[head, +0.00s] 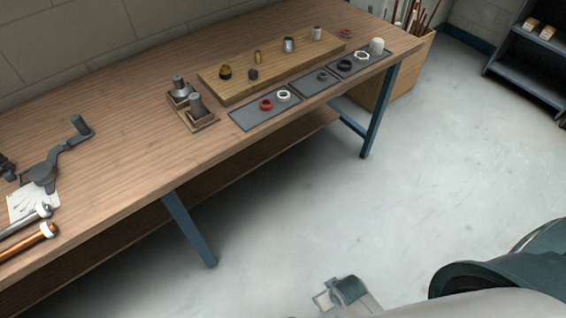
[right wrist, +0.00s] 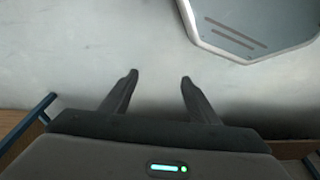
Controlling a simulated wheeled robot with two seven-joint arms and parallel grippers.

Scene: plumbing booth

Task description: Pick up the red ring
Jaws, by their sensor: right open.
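A red ring (head: 266,104) lies on a dark grey tray mat (head: 247,119) along the table's front edge, left of a white ring (head: 283,96). A second, reddish flat ring (head: 345,33) lies farther back at the table's far right end. My right gripper (right wrist: 158,78) is open and empty in the right wrist view, above bare floor, with no ring near its fingers. My left gripper is not in view.
The wooden table (head: 120,150) also carries a wooden board (head: 240,88) with several fittings, two more dark mats, a block with grey cylinders (head: 196,106), and pipes (head: 30,240) at left. A bin (head: 400,75) stands past the right end.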

